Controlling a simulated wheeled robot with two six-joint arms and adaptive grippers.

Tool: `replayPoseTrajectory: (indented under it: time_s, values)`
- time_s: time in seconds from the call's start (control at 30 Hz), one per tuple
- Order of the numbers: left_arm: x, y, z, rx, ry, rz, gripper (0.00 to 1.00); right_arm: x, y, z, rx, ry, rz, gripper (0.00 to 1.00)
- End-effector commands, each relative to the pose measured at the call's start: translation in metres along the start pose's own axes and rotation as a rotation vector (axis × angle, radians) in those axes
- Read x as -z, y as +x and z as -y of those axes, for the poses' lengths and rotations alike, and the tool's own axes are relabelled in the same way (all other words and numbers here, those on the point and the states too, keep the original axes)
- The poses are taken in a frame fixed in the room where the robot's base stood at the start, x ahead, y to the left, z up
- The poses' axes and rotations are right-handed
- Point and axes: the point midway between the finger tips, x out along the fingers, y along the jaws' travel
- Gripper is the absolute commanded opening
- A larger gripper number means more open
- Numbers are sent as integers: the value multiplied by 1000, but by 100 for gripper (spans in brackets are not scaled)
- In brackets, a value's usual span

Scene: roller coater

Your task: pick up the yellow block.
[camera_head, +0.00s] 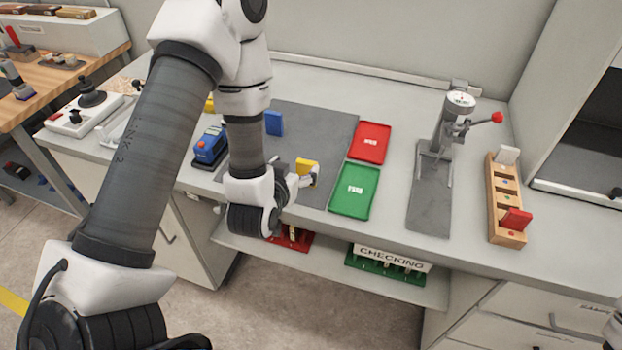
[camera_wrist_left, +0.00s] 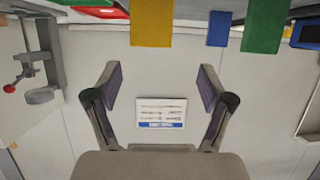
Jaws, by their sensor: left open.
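The yellow block (camera_head: 306,166) stands on the dark grey mat (camera_head: 331,127), partly hidden by my left gripper (camera_head: 306,178). The gripper is at the block's near side. In the left wrist view the open fingers of my left gripper (camera_wrist_left: 158,80) are well apart with nothing between them. There the yellow block (camera_wrist_left: 152,22) shows at the top edge, in line with the gap but beyond the fingers. Whether a finger touches it I cannot tell. My right gripper is not in view.
A blue block (camera_head: 274,123) stands further back on the mat. In the wrist view a green block (camera_wrist_left: 265,24) shows beside the blue one. Red (camera_head: 370,143) and green (camera_head: 354,192) trays lie right of the mat. A gauge stand (camera_head: 447,125) and wooden rack (camera_head: 505,205) are further right.

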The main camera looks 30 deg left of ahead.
Motion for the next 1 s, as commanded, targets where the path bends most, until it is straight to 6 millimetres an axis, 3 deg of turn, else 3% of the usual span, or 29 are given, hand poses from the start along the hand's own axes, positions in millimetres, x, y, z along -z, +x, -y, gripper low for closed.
replayPoseTrajectory:
  time_s: [0.03,0.17,0.33,0.43,0.57,0.77,0.93,1.0]
  values:
    - [-7,6,0,-1,-2,-4,81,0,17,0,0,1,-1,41]
    - [-4,9,-1,-4,0,-1,81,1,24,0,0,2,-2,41]
    - [-12,24,-3,-4,-1,-4,81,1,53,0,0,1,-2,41]
    - [-6,39,-4,-3,2,3,81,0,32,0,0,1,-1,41]
    - [-7,56,-4,-3,1,2,81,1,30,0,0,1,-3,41]
    - [-8,58,-4,-4,1,2,81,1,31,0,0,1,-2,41]
    - [-9,58,-4,-4,1,2,25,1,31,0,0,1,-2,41]
    - [-9,58,-4,-4,1,2,18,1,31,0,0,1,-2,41]
